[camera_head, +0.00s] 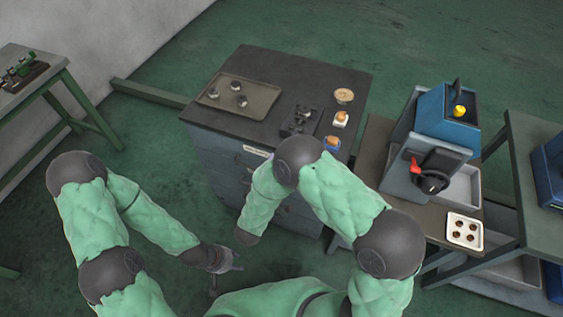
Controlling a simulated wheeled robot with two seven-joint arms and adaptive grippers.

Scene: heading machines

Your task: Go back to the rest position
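My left gripper (221,262) hangs low in front of the dark cabinet, over the green floor. Its fingers are small and dark, and they look spread with nothing between them. My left arm comes in from the left in a green padded sleeve. My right arm bends across the front of the cabinet, with its forearm pointing down and left. My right gripper is not visible; the forearm end near the cabinet front shows no fingers.
The cabinet (215,155) carries a tray (262,103) with several small parts, a dark fixture (298,122) and small round items. A blue machine (440,120) stands on the right bench beside a white tray (452,240). A green-legged table (50,62) is at far left.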

